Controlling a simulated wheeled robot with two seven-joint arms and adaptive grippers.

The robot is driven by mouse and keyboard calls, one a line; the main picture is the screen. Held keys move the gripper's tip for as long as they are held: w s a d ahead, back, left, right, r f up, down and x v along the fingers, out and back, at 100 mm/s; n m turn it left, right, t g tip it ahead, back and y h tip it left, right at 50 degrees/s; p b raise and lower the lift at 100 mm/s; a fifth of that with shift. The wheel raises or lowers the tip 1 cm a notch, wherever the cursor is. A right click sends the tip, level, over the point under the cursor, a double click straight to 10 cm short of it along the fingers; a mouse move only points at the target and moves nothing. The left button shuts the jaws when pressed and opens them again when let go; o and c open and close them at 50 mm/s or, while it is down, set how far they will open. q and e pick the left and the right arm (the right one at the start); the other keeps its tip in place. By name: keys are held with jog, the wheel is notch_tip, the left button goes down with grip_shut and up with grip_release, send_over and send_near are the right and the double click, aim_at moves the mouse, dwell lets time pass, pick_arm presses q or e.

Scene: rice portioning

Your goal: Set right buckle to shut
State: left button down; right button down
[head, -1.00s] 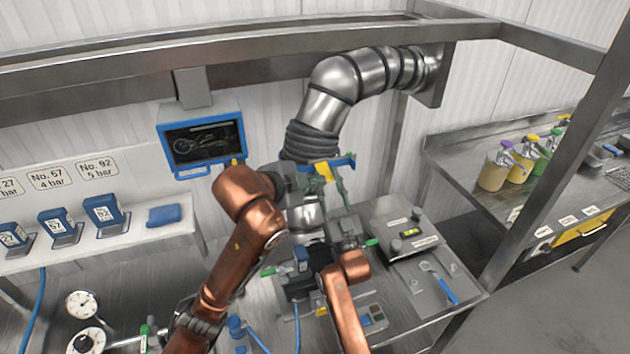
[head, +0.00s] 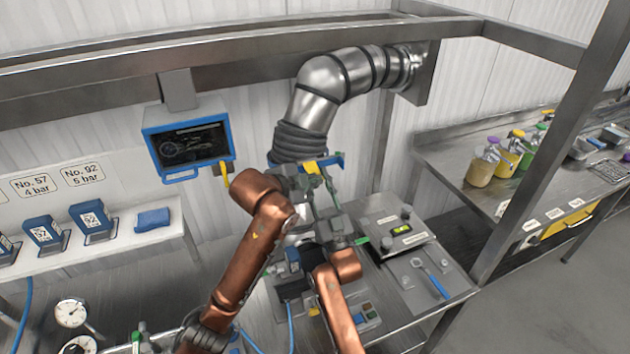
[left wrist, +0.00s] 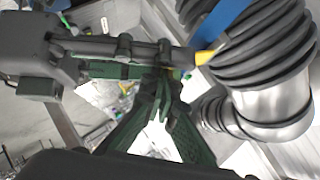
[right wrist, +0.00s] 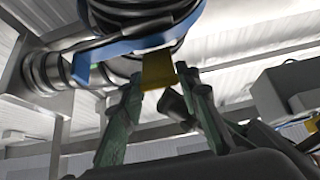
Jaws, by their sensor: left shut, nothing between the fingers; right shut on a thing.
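A blue clamp band (head: 336,160) circles the ribbed lower end of the metal duct. A yellow buckle (head: 311,167) sits on it; in the right wrist view the yellow buckle (right wrist: 158,70) shows between the green fingers. My right gripper (right wrist: 160,82) is shut on it; in the head view its green fingers (head: 328,182) reach up to the band. My left gripper (left wrist: 163,82) is shut and empty, just beside the right gripper's fingers and below the band. In the head view the left gripper's fingertips are hard to make out among the crowded parts.
A blue-framed screen (head: 190,140) hangs left of the duct. Blue numbered units (head: 92,222) stand on the left shelf. My two arms are close together under the duct.

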pick_arm(q)
jog(key=shift+f, duration=0.1)
jog(key=shift+w+a+f, duration=0.25)
jog(key=shift+w+f, duration=0.05)
jog(key=shift+f, duration=0.3)
pick_arm(e)
jog(key=shift+s+r, duration=0.1)
jog(key=shift+r, duration=0.05)
jog(key=c, duration=1.8)
grip_release()
jog(key=shift+c, duration=0.2)
jog(key=o, duration=0.4)
jog(key=shift+o, duration=0.2)
pick_arm(q)
jog(key=shift+d+r, duration=0.1)
pick_arm(e)
jog(key=shift+f, duration=0.2)
